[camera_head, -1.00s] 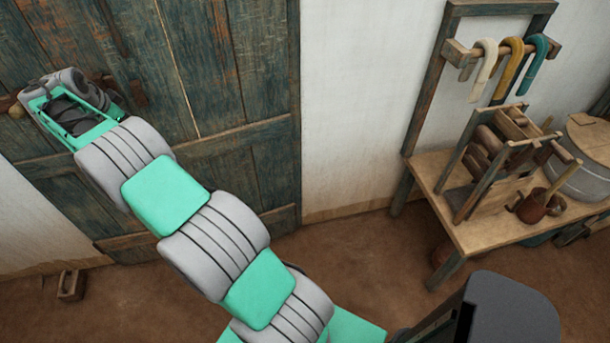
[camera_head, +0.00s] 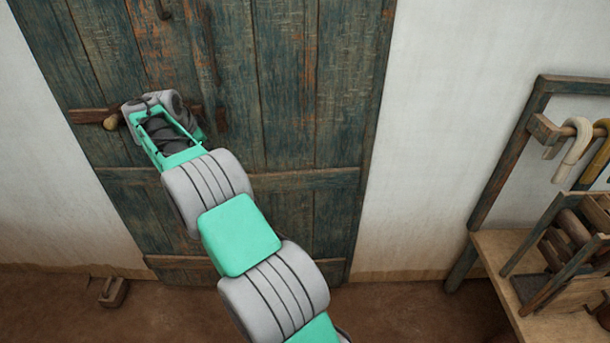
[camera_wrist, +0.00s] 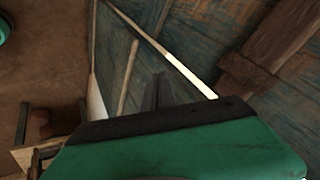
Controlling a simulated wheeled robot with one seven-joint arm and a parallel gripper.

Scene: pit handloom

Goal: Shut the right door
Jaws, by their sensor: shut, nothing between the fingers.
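The weathered blue-green plank door (camera_head: 290,100) fills the left and middle of the head view, with its right-hand part on the far side of my arm. It stands nearly flush with the white wall. My gripper (camera_head: 152,102) is shut and empty, close to the door's face at the height of a wooden crossbar (camera_head: 90,115) with a pale knob (camera_head: 110,122). My wrist hides part of the bar, and I cannot tell whether the fingertips touch the wood. In the wrist view, a bright narrow strip (camera_wrist: 190,76) runs between planks beside the gripper; I cannot tell whether it is a gap.
A wooden table (camera_head: 500,250) with a rack and loom parts stands at the right, by the wall. A small wooden block (camera_head: 113,292) lies on the floor at the left. The earth floor (camera_head: 400,315) between door and table is clear.

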